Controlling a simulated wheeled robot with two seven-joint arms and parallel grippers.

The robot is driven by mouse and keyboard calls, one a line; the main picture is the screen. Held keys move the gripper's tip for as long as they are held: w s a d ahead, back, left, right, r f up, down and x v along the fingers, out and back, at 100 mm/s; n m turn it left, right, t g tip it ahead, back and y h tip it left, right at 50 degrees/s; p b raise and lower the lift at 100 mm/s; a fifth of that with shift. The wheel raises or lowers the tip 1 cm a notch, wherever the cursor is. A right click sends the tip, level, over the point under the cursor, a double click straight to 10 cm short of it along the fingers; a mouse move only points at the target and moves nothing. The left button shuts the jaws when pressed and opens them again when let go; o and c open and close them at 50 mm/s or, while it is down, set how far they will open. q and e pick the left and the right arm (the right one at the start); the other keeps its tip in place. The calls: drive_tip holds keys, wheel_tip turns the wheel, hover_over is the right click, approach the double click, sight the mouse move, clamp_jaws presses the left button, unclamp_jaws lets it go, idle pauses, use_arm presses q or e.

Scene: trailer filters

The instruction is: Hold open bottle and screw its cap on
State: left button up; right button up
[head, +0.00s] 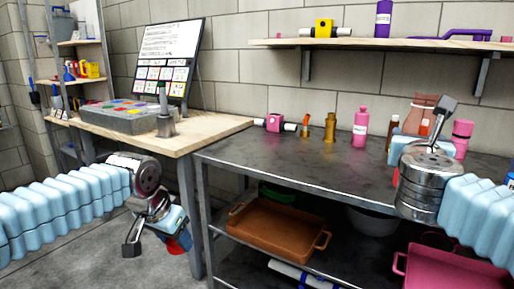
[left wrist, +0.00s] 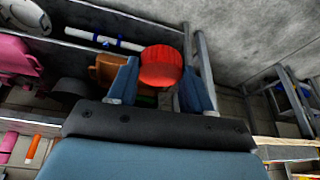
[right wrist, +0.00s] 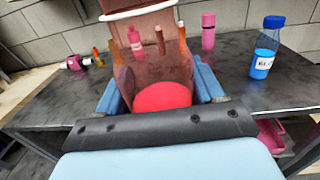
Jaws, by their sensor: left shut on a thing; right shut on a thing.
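My left gripper (left wrist: 160,90) is shut on a red round cap (left wrist: 160,66). In the head view the red cap (head: 180,243) hangs low in front of the bench, beside the light wood table. My right gripper (right wrist: 160,90) is shut on a see-through brownish bottle (right wrist: 145,60) with a red area at its lower end. The bottle's pale rim shows at the top of the right wrist view, with no cap seen on it. In the head view the bottle (head: 420,104) is partly hidden behind my right wrist. Cap and bottle are far apart.
The dark metal bench (head: 290,160) holds a pink bottle (head: 360,127), a brown bottle (head: 330,128) and a pink-and-white item (head: 273,123). A blue-capped bottle (right wrist: 265,52) stands right of my right gripper. Orange (head: 270,232) and pink (head: 450,272) trays sit below.

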use_arm(q)
wheel_tip(320, 180, down, 17)
drive_tip(key=w+a+n, duration=0.1)
drive_tip(key=a, duration=0.1)
drive_tip(key=shift+w, duration=0.2)
use_arm(e)
drive_tip(key=w+a+f+n+y, duration=0.2)
drive_tip(key=w+a+f, duration=0.1)
drive_tip(key=f, duration=0.9)
drive_tip(key=w+a+f+n+t+y, duration=0.1)
drive_tip(key=w+a+f+y, duration=0.2)
drive_tip(key=f, duration=1)
drive_tip(key=w+a+f+n+t+y, duration=0.1)
drive_tip(key=w+a+f+n+y, duration=0.1)
drive_tip(key=f, duration=1)
drive_tip(key=shift+w+a+f+n+y, duration=0.35)
drive_tip(key=shift+w+a+y, duration=0.3)
drive_tip(key=shift+a, duration=0.55)
use_arm(q)
drive_tip(key=shift+a+f, duration=0.1)
use_arm(e)
drive_tip(key=shift+r, duration=0.1)
drive_tip(key=shift+s+a, duration=0.1)
